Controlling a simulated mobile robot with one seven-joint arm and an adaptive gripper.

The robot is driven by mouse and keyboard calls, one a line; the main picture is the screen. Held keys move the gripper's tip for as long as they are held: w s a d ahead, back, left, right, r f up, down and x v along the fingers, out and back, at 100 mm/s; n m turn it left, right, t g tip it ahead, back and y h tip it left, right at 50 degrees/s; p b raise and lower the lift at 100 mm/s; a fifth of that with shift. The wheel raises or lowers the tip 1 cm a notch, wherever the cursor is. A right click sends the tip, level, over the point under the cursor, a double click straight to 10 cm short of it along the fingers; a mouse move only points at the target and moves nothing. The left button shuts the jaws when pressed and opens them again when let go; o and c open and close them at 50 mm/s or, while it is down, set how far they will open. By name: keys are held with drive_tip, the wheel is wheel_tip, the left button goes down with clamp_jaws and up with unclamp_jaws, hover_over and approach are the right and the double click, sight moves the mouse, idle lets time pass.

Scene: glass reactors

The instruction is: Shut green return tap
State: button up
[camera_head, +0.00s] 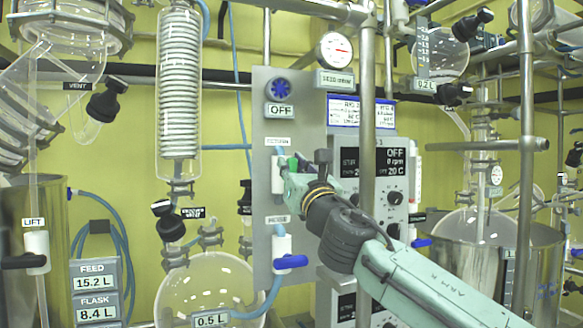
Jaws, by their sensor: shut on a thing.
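My gripper (291,170) reaches in from the lower right and is shut on the green handle. The fingers hide most of the handle, so I cannot tell which way it is turned.
A second tap with a blue handle (290,262) sits lower on the panel, its handle level. A metal post (368,100) stands close to my arm. A control box (385,165) is behind. A glass flask (205,285) is at lower left.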

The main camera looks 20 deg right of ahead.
clamp_jaws()
drive_tip(key=shift+m, duration=0.6)
drive_tip(key=m+h, duration=0.2)
drive_tip(key=m, duration=0.2)
drive_tip(key=shift+d+h, duration=0.15)
drive_tip(key=shift+h, duration=0.25)
drive_tip(key=m, duration=0.2)
drive_tip(key=m+g+h, duration=0.1)
drive_tip(key=m, duration=0.1)
drive_tip(key=m+h, duration=0.1)
drive_tip(key=m, duration=0.1)
drive_tip(key=shift+d+f+g, duration=0.25)
drive_tip(key=shift+d+g, duration=0.1)
drive_tip(key=shift+g, duration=0.05)
drive_tip(key=m+g, duration=0.1)
drive_tip(key=m, duration=0.2)
drive_tip(key=m+g+h, duration=0.1)
drive_tip(key=m, duration=0.2)
drive_tip(key=f+m+g, duration=0.1)
drive_tip(key=m, duration=0.2)
drive_tip(key=shift+d+m, duration=0.3)
drive_tip(key=shift+m, duration=0.1)
drive_tip(key=shift+m+g+h, duration=0.3)
drive_tip(key=shift+g, duration=0.1)
drive_tip(key=o, duration=0.7)
unclamp_jaws()
drive_tip(key=shift+f, duration=0.2)
drive_tip(key=shift+s, duration=0.1)
